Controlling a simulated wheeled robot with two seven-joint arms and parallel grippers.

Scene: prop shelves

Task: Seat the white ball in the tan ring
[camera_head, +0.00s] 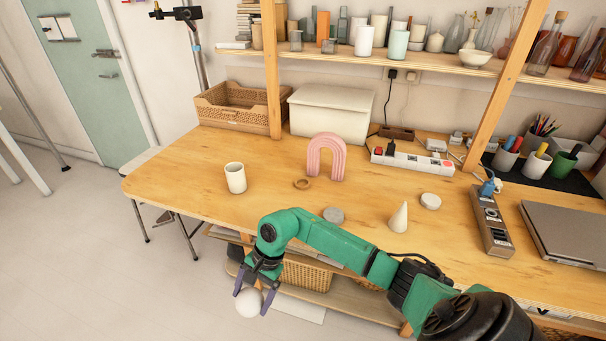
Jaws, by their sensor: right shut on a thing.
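The white ball (249,303) is between the fingers of my right gripper (251,290), which is shut on it. The gripper hangs off the front edge of the table, with the ball in front of the edge and over the floor in the picture. The tan ring (302,183) lies flat on the wooden table (200,165), up and to the right of the gripper, and looks empty. My left gripper is not in view.
A white power strip (412,158) and a white box (331,112) stand behind.

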